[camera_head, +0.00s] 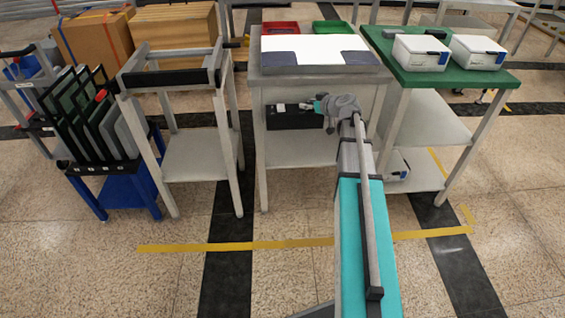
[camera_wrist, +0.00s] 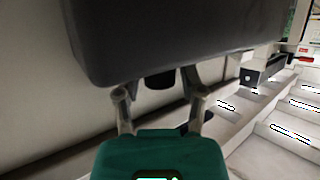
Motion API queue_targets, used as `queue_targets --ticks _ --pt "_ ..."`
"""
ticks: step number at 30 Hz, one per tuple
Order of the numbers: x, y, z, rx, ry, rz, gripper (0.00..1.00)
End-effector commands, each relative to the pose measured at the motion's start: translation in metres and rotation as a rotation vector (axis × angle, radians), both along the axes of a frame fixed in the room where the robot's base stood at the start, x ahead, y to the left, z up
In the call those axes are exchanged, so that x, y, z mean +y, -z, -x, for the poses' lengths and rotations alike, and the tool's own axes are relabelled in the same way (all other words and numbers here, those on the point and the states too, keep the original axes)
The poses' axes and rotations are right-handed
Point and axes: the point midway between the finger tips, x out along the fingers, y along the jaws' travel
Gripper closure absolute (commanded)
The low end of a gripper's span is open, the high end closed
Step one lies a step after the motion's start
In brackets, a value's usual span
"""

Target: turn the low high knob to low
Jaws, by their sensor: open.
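A dark box (camera_head: 292,121) is mounted under the top of the middle table in the head view. It fills the top of the wrist view as a grey-black block (camera_wrist: 190,35). A small black knob (camera_wrist: 160,79) shows at the box's lower edge in the wrist view. My gripper (camera_wrist: 157,90) is open, with one finger on each side of the knob. I cannot tell whether the fingers touch it. In the head view my gripper (camera_head: 287,107) is at the box's front. The knob's marks and the low and high labels are not visible.
The middle table (camera_head: 320,75) carries a white sheet, a red bin (camera_head: 280,28) and a green bin. A green-topped table (camera_head: 437,76) with two white boxes stands to the right. An empty grey frame stand (camera_head: 197,150) is to the left. Floor in front is clear.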

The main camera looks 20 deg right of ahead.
Motion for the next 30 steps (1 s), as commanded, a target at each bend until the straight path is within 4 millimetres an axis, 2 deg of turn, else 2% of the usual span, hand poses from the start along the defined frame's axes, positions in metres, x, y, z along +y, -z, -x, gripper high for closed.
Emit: queue_targets --ticks 15,30 --pt "0.0012 -0.0001 0.0009 -0.001 0.283 0.001 0.47" --pt "0.0002 -0.0001 0.0005 0.0 0.456 0.001 0.47"
